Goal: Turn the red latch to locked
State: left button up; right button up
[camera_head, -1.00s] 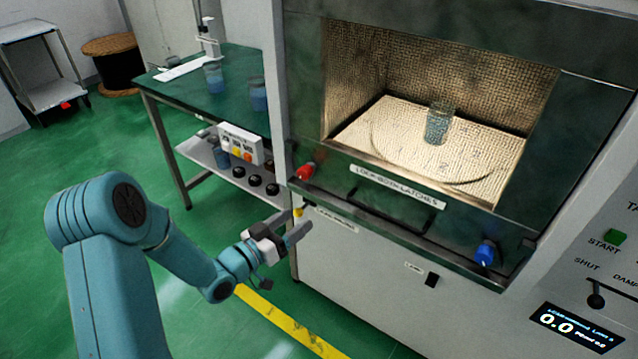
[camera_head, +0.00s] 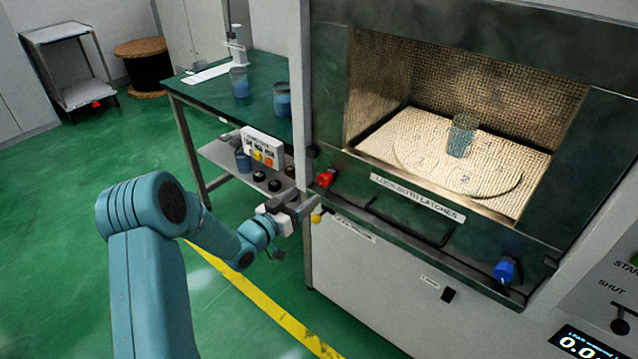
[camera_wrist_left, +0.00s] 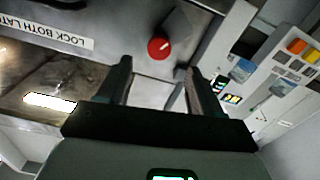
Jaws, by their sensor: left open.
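The red latch (camera_head: 326,179) is a small red knob at the left end of the dark green front strip of the microwave chamber. My left gripper (camera_head: 307,206) is just below and left of it, with its fingers apart. In the left wrist view the red latch (camera_wrist_left: 159,48) shows as a round red knob beyond the open fingers (camera_wrist_left: 158,72), roughly centred between them. Nothing is between the fingers, and I see no contact with the latch. A blue latch (camera_head: 504,270) sits at the right end of the same strip. My right gripper is not in view.
A label (camera_head: 417,197) reads "LOCK BOTH LATCHES". A glass beaker (camera_head: 462,136) stands inside the lit chamber. A yellow knob (camera_head: 317,216) is close to my left fingers. A green-topped bench (camera_head: 205,97) stands left of the machine. Green floor is open at the left.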

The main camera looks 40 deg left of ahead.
aim_at(322, 183)
pick_arm(q)
jog(key=w, duration=0.7)
jog(key=shift+w+d+p, duration=0.2)
jog(key=shift+d+p, duration=0.1)
jog(key=shift+p, duration=0.05)
jog(key=shift+c, duration=0.4)
jog(key=c, duration=1)
